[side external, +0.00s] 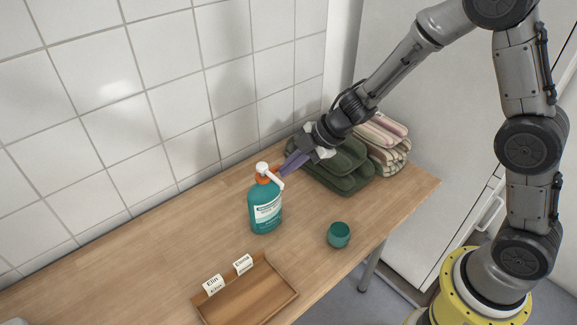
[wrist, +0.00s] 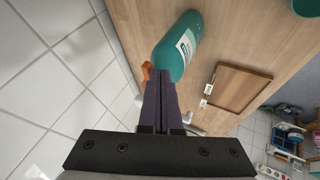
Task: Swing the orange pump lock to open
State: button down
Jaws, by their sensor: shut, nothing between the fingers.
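A teal pump bottle (side external: 265,210) with a white label stands upright on the wooden counter. It has a white pump head (side external: 266,170) and an orange lock (side external: 263,180) at its neck. The bottle also shows in the wrist view (wrist: 183,45), with the orange lock (wrist: 147,72) at the left of its neck. My gripper (side external: 284,170) is shut and empty, its purple fingers pointing at the pump neck from the right. In the wrist view the fingertips (wrist: 160,80) overlap the bottle's neck area beside the orange lock; I cannot tell whether they touch it. The fingers hide most of the pump head there.
A teal cup (side external: 339,235) stands right of the bottle near the counter edge. A wooden tray (side external: 250,295) with two name cards lies in front. A tiled wall (side external: 150,100) runs along the back.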

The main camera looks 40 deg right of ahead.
jog(key=shift+w+d+n+y, duration=0.15)
jog(key=shift+w+n+y, duration=0.15)
jog(key=shift+n, duration=0.2)
jog(key=w+n+g+y, duration=0.1)
jog(key=w+n+g, duration=0.1)
jog(key=n, duration=0.1)
jog(key=w+n+g+y, duration=0.1)
jog(key=w+n, duration=0.2)
jog(key=shift+g, duration=0.4)
jog(key=shift+s, duration=0.15)
jog(key=shift+s+a, duration=0.35)
jog(key=shift+s, duration=0.25)
jog(key=shift+d, duration=0.1)
dwell(0.3)
